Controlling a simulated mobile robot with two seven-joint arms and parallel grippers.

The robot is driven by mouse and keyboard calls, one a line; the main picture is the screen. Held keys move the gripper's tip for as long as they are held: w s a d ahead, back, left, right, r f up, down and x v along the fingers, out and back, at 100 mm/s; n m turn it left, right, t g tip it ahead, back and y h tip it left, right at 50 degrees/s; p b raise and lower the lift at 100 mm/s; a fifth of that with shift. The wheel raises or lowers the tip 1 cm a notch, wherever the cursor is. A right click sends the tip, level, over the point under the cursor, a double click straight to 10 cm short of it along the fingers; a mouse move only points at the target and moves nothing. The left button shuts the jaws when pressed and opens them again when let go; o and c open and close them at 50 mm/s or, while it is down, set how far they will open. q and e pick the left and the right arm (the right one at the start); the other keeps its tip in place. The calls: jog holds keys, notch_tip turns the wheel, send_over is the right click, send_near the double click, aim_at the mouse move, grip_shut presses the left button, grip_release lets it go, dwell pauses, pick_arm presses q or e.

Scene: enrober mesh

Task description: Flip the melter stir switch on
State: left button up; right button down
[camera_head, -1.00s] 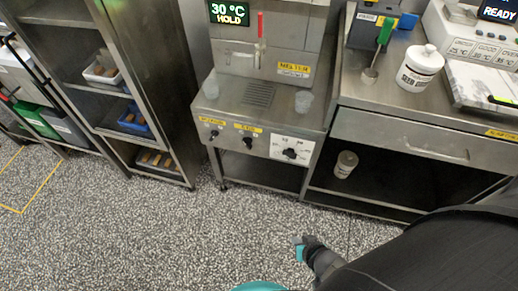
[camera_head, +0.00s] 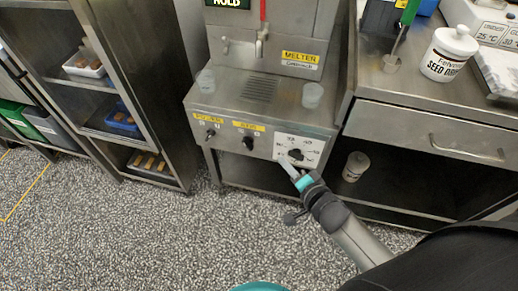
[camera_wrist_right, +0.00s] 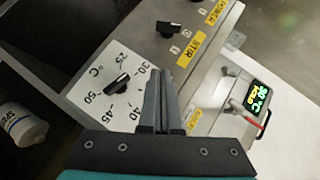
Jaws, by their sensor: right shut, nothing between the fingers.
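The melter (camera_head: 225,110) is a steel machine with a front panel. The stir switch (camera_head: 248,142) is the black knob in the middle, under a yellow label; in the right wrist view it (camera_wrist_right: 170,28) sits beside the STIR label (camera_wrist_right: 188,50). I cannot tell its setting surely. My right gripper (camera_head: 289,166) is shut and empty, its tips in front of the panel by the lower left of the temperature dial, right of and below the switch. In the right wrist view the closed fingers (camera_wrist_right: 168,85) point toward the panel between dial and switch. My left gripper is out of view.
The white temperature dial (camera_head: 308,147) is right of the stir switch, another black switch (camera_head: 210,135) left of it. Clear cups (camera_head: 312,96) stand on the melter's ledge. A steel bench (camera_head: 375,118) adjoins on the right, a shelf rack (camera_head: 165,130) on the left.

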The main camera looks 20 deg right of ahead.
jog(key=b, duration=0.3)
send_near(252, 143)
jog(key=d, duration=0.3)
jog(key=shift+r+b+x, duration=0.2)
jog(key=shift+b+x, duration=0.2)
jog(key=shift+x, duration=0.55)
jog(key=shift+r+b+x, duration=0.15)
jog(key=shift+b+x, duration=0.25)
jog(key=shift+x, duration=0.5)
jog(key=shift+w+a+f+b, duration=0.4)
jog(key=shift+w+a+b, duration=0.05)
jog(key=shift+a, duration=0.2)
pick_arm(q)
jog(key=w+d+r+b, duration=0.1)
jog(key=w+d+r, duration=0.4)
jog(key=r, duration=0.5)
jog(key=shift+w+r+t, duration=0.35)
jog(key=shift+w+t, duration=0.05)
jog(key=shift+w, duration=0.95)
pick_arm(e)
jog(key=shift+w+a+f, duration=0.5)
jog(key=shift+w+a, duration=0.05)
jog(key=shift+a, duration=0.3)
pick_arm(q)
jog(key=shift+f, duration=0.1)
pick_arm(e)
jog(key=shift+f, duration=0.1)
